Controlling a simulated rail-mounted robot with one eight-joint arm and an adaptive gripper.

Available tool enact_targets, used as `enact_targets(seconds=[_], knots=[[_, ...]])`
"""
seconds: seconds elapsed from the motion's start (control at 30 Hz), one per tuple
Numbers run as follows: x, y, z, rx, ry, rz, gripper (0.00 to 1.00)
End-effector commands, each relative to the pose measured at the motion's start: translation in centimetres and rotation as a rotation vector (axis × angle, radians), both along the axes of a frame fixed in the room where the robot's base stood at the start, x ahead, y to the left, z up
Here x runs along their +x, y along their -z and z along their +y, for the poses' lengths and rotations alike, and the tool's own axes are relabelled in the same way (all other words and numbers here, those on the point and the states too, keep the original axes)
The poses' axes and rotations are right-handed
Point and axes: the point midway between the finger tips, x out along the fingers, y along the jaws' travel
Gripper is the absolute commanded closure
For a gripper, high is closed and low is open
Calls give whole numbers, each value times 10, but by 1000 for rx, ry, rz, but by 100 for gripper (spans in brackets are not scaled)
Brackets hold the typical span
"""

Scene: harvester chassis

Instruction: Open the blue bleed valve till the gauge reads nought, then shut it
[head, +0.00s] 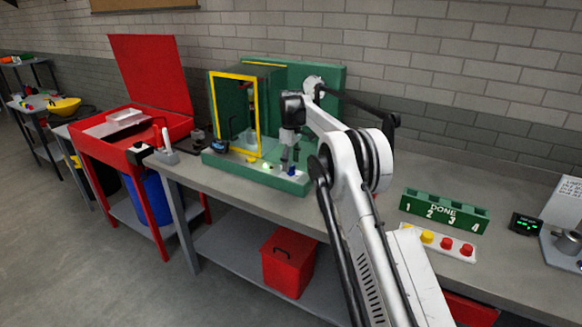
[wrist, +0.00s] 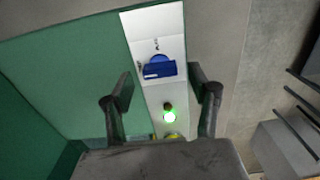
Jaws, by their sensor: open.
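The blue bleed valve (wrist: 160,68) is a blue round knob with a bar across it, on a white labelled strip in the wrist view. It shows as a small blue spot (head: 291,171) at the right front of the green chassis (head: 252,178) in the head view. My gripper (wrist: 160,92) is open and empty, its fingers either side of the strip in the picture, with the valve ahead of them. In the head view my gripper (head: 289,150) points down above the valve; I see no contact. A small dark-faced blue device (head: 220,147) is at the chassis's left; its reading is illegible.
A yellow-framed guard (head: 234,112) stands on the chassis left of my gripper. A green DONE rack (head: 444,211) and a button panel (head: 440,242) lie on the bench to the right.

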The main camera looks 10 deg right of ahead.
Motion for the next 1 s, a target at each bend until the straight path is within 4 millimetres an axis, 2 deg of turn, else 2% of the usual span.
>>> enact_targets(seconds=[0.2,0.53,0.87,0.9,1.0], knots=[[0,19,0,0,0,0,44],[0,22,0,0,0,0,44],[0,22,0,0,0,0,87],[0,22,0,0,0,0,90],[0,22,0,0,3,0,90]])
